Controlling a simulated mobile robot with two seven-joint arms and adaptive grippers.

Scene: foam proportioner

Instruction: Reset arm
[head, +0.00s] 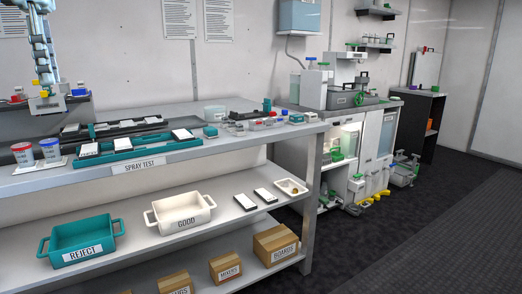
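A pale, jointed, arm-like column (42,45) comes down at the upper left of the head view. What seems to be my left gripper (47,93) is at its lower end, above the back left of the bench. It is small there, and I cannot make out its fingers or anything between them. Small yellow, red and blue parts show around this end. Two cups, one with a red rim (24,153) and one with a blue rim (50,149), stand on a white plate in front of it, apart from it. My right gripper is not in view.
The bench (245,140) holds teal trays (150,149), dark trays and small dishes. Its shelves carry a teal REJECT bin (82,241), a cream GOOD bin (181,213) and cardboard boxes (275,245). Machines (350,95) stand farther right. The dark floor (400,245) at right is clear.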

